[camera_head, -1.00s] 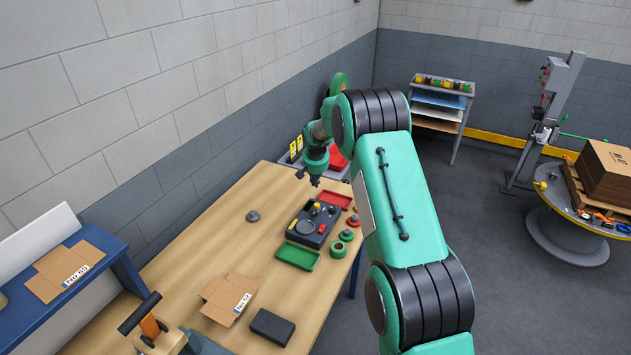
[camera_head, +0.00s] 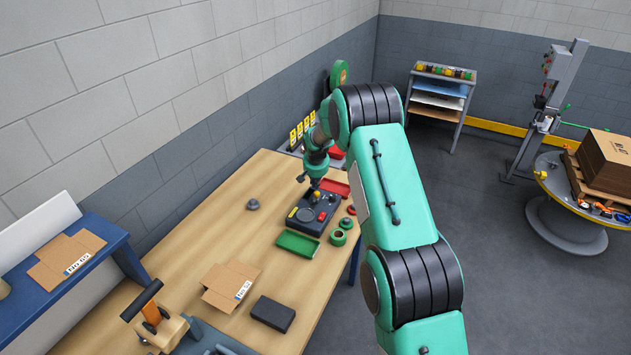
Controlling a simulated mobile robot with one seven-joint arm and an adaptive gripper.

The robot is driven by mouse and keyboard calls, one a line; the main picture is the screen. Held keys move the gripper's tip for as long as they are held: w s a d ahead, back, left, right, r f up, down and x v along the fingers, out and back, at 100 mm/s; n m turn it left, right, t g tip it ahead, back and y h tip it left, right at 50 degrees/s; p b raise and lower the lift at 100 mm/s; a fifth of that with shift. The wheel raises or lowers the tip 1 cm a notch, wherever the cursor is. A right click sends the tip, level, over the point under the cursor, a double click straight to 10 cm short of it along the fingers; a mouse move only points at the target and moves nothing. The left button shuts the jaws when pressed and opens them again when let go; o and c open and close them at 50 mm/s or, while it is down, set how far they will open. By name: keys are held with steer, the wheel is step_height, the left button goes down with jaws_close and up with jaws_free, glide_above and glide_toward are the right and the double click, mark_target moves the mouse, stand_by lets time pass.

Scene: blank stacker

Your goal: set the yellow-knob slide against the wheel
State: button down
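A dark control box (camera_head: 321,219) stands on the wooden table. It carries a small yellow knob (camera_head: 317,195) near its far edge, a round grey disc (camera_head: 305,215), a red button (camera_head: 322,216) and a yellow label at its left. I cannot tell whether the disc is the wheel, nor make out the slide's track. My gripper (camera_head: 310,183) points down just above the far edge of the box, close to the yellow knob. Whether it touches the knob, and whether its fingers are apart, is too small to tell.
A green tray (camera_head: 298,244) lies in front of the box and a red tray (camera_head: 335,187) behind it. Green rolls (camera_head: 338,237) stand at its right. A grey knob-like piece (camera_head: 253,204) lies left. A cardboard piece (camera_head: 230,286) and black block (camera_head: 272,314) lie nearer.

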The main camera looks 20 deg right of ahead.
mark_target(312, 201)
steer(key=shift+s+a+r, duration=0.15)
steer(key=shift+s, duration=0.25)
steer(key=shift+s+a+b, duration=0.45)
steer(key=shift+s+a, duration=0.8)
steer(key=shift+s, duration=0.05)
steer(key=shift+w, duration=0.15)
steer(key=shift+w+d, duration=0.3)
steer(key=shift+w, duration=0.6)
steer(key=shift+w+d, duration=0.3)
steer(key=shift+w, duration=0.55)
steer(key=shift+r, duration=0.2)
steer(key=v, duration=0.9)
steer(key=shift+r, duration=0.2)
